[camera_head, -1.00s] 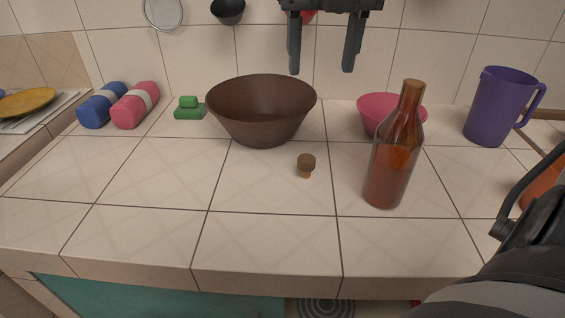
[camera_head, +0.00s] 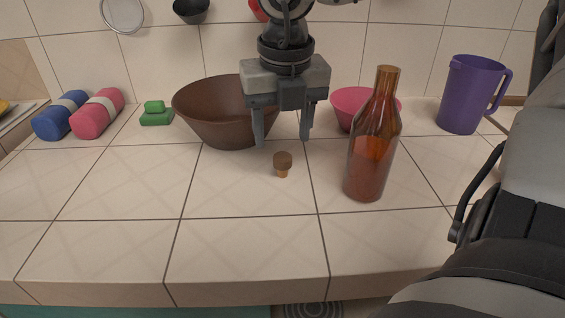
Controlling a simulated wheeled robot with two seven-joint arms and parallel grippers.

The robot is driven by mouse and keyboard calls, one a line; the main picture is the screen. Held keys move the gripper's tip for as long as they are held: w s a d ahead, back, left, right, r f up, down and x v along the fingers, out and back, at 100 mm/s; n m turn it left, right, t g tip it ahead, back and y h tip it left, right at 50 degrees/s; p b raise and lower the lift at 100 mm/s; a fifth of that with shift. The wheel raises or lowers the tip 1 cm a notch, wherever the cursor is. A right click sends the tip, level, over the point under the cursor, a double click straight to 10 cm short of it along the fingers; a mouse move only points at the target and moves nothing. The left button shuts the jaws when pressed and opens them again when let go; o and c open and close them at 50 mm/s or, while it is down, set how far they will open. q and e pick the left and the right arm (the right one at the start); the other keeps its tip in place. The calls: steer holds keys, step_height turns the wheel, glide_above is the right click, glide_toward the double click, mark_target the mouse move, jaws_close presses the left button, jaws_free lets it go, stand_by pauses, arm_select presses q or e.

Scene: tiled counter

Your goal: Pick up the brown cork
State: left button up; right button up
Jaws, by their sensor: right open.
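The brown cork (camera_head: 283,163) stands on the tiled counter, its wide dark top above a narrower, lighter lower part. It is in front of the brown bowl and left of the amber bottle (camera_head: 371,150). My right gripper (camera_head: 281,143) points down above and slightly behind the cork. Its two fingers are spread apart with nothing between them. The fingertips appear just above the cork's top in the picture and do not touch it as far as I can see. My left gripper is not in view.
A brown bowl (camera_head: 213,117) stands behind the gripper. A pink bowl (camera_head: 350,107) and a purple pitcher (camera_head: 470,95) stand at the back right. A green sponge (camera_head: 156,117), a pink roll (camera_head: 97,115) and a blue roll (camera_head: 61,118) lie at the left. The front counter is clear.

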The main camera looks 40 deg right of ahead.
mark_target(282, 156)
step_height(282, 156, down, 4)
steer(key=shift+f, duration=0.1)
steer(key=c, duration=1)
steer(key=shift+c, duration=0.2)
step_height(282, 156, up, 11)
steer(key=p, duration=0.2)
arm_select(q)
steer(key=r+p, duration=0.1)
steer(key=p, duration=0.1)
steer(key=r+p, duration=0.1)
steer(key=p, duration=0.2)
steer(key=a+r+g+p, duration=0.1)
steer(key=p, duration=0.2)
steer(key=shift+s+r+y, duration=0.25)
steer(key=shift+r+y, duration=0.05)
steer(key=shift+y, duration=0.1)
arm_select(e)
steer(key=s+d+r+m, duration=0.2)
steer(key=s+r, duration=0.3)
steer(key=r, duration=0.3)
steer(key=s+d+r+m, duration=0.2)
steer(key=s+d+r, duration=0.3)
steer(key=r, duration=0.3)
steer(key=shift+s+m+h, duration=0.3)
steer(key=shift+s, duration=0.45)
